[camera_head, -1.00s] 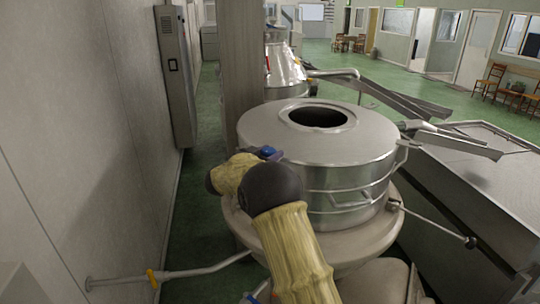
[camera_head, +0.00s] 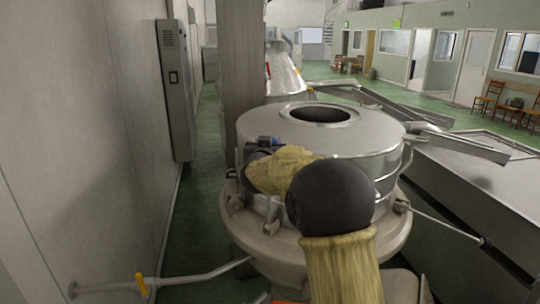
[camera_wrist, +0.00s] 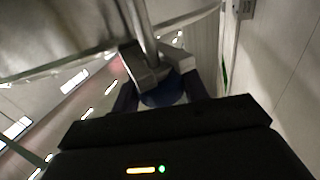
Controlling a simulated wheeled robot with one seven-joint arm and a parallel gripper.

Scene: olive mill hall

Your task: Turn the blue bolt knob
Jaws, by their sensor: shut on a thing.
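The blue bolt knob (camera_wrist: 162,97) shows in the wrist view between the two dark fingers of my gripper (camera_wrist: 160,91), just under a grey metal bracket and rod (camera_wrist: 147,62). My gripper is shut on it. In the head view my gripper (camera_head: 250,160) is at the left side of the round steel vessel (camera_head: 330,140), beside a bracket on its rim.
A grey wall (camera_head: 90,130) with an electrical cabinet (camera_head: 176,85) runs along the left. A pipe with a yellow handle (camera_head: 141,285) crosses low at the left. A steel trough (camera_head: 470,185) stands at the right.

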